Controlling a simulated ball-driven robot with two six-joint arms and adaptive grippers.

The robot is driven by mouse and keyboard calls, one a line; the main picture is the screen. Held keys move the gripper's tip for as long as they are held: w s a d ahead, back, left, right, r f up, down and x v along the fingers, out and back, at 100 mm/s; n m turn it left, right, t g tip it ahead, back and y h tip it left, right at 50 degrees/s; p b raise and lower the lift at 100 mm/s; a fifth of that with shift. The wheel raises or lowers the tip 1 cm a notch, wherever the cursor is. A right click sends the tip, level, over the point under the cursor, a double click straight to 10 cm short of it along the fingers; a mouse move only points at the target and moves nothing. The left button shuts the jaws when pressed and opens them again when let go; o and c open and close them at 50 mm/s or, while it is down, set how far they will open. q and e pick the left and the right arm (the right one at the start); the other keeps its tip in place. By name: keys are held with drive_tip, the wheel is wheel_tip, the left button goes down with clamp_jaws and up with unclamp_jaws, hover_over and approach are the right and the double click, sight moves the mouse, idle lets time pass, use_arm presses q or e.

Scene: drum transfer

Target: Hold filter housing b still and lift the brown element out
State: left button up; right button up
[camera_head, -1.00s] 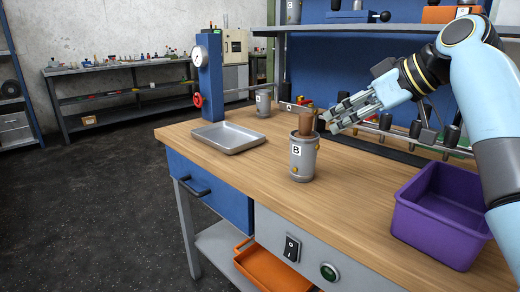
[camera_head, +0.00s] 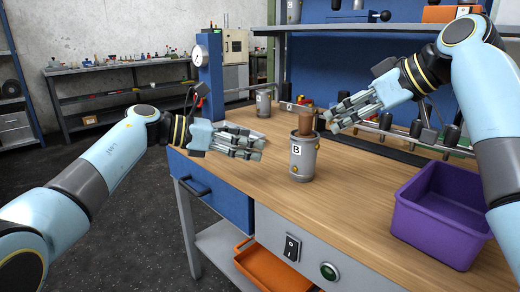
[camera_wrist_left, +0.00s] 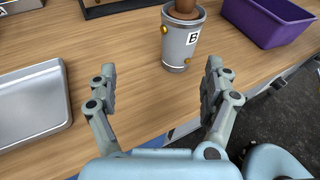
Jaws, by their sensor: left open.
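Filter housing B (camera_head: 303,165) is a grey metal cylinder with a white B label and small yellow fittings, upright on the bench. The brown element (camera_head: 306,122) stands in it, its upper part above the rim. In the left wrist view the housing (camera_wrist_left: 180,45) is beyond the fingertips, right of centre, with the element (camera_wrist_left: 185,10) cut by the top edge. My left gripper (camera_head: 256,147) is open and empty, left of the housing; its parted fingers show in the wrist view (camera_wrist_left: 160,80). My right gripper (camera_head: 334,114) looks open, close beside the element on the right, not visibly gripping it.
A purple bin (camera_head: 440,215) stands at the right front. Another grey cylinder (camera_head: 263,103) and a blue gauge stand (camera_head: 216,75) are behind. Bench in front of the housing is clear.

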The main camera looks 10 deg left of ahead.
sight(292, 159)
use_arm(q)
drive_tip(key=d, duration=0.1)
drive_tip(key=d+g, duration=0.1)
drive_tip(key=s+d+f, duration=0.1)
drive_tip(key=shift+m+y, duration=0.3)
drive_tip(key=shift+m, duration=0.1)
drive_tip(key=shift+d+f, duration=0.15)
drive_tip(key=shift+d, duration=0.1)
drive_tip(key=x, duration=1)
drive_tip(key=shift+s+d+f, duration=0.15)
drive_tip(key=shift+f, duration=0.2)
drive_tip(key=shift+g, duration=0.3)
drive_tip(key=c, duration=1.7)
